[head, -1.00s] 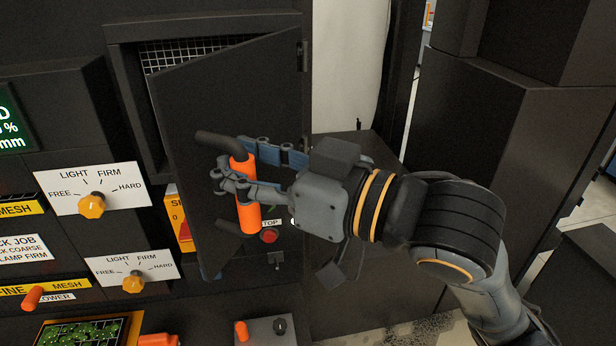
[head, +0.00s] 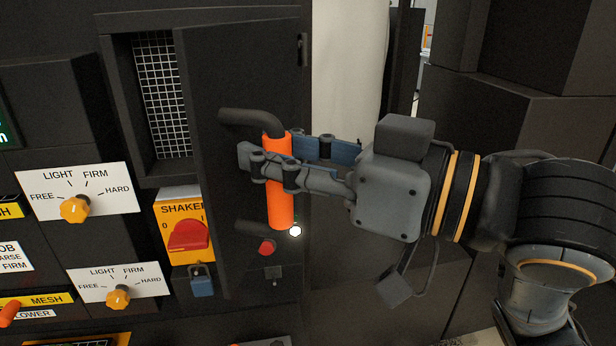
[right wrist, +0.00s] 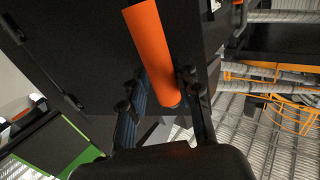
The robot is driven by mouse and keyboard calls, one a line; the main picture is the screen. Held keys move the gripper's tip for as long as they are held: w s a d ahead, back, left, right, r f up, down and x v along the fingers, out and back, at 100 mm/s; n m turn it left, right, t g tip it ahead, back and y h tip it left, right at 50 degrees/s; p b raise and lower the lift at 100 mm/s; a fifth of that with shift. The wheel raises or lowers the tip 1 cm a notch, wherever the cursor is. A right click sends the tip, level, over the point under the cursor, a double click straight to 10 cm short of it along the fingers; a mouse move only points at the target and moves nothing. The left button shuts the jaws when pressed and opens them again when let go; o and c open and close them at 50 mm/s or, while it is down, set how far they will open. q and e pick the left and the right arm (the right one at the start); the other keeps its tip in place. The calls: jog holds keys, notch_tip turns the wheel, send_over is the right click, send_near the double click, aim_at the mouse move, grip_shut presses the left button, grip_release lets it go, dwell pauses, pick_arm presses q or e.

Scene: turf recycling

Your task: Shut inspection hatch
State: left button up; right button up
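The inspection hatch (head: 240,75) is a dark door hinged on its right side. It stands ajar, with its free left edge swung out from the frame and a white mesh (head: 162,95) showing in the opening. Its orange handle (head: 280,195) stands upright between two black brackets. My right gripper (head: 270,168) reaches in from the right, with its fingers shut around the handle. In the right wrist view the handle (right wrist: 155,50) lies between the two fingers (right wrist: 160,95). My left gripper is not in view.
A yellow shaker panel with a red switch (head: 188,236) and a blue padlock (head: 202,281) sits left of the door's lower part. Dial plates (head: 80,190) are further left. Dark cabinets (head: 540,130) stand at right.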

jog(key=b+v, duration=0.2)
jog(key=v, duration=0.1)
jog(key=shift+s+d, duration=0.1)
jog(key=shift+s, duration=0.1)
dwell(0.4)
